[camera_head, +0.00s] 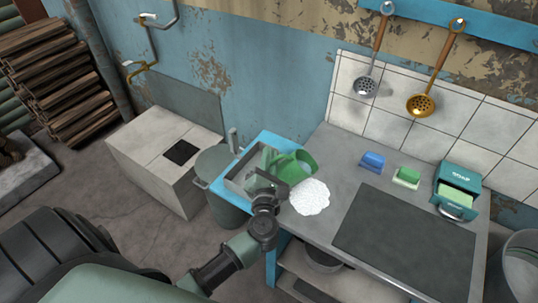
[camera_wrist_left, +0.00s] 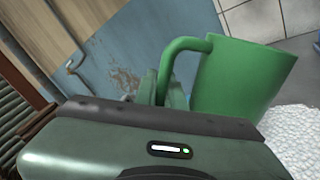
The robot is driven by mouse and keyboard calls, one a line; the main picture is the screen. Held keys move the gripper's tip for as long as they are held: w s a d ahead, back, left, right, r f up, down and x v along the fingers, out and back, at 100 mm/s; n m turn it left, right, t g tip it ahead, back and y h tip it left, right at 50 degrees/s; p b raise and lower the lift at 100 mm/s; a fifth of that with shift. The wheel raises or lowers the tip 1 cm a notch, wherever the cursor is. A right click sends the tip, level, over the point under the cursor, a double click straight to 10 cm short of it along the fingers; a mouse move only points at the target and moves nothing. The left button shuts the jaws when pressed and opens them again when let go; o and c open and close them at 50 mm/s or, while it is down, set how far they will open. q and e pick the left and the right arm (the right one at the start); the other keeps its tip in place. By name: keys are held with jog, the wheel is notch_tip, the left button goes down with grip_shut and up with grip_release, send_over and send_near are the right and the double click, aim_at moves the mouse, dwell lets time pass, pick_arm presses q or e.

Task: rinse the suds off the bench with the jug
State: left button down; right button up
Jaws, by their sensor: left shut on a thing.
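A green jug (camera_head: 302,164) is at the left end of the bench (camera_head: 335,160), between the metal sink (camera_head: 241,182) and the suds. My left gripper (camera_head: 272,179) is shut on its handle. In the left wrist view the jug (camera_wrist_left: 240,75) looks tilted, its handle running down to the fingers (camera_wrist_left: 172,95). I cannot tell whether the jug touches the bench, and its inside is hidden. White suds (camera_head: 310,197) form a round patch on the bench just right of the gripper; they also show in the wrist view (camera_wrist_left: 292,138). My right gripper is not in view.
A dark mat (camera_head: 405,242) covers the bench's front right. A blue sponge (camera_head: 372,161), a green and white sponge (camera_head: 406,177) and a teal soap box (camera_head: 457,186) stand along the back. Two skimmers hang above. A lidded bin (camera_head: 222,208) stands left of the bench.

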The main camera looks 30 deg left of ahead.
aim_at(278, 159)
pick_arm(q)
jog(key=shift+w+d+r+m+p, duration=0.1)
jog(key=shift+d+r+m+p, duration=0.05)
jog(key=shift+r+m+p, duration=0.65)
jog(key=shift+w+d+r+m+p, duration=0.25)
jog(key=shift+d+m+p, duration=0.1)
jog(key=shift+m+p, duration=0.65)
jog(key=shift+w+d+r+m+p, duration=0.1)
jog(key=shift+w+d+m+p, duration=0.15)
jog(key=shift+d+m+p, duration=0.5)
jog(key=shift+a, duration=0.2)
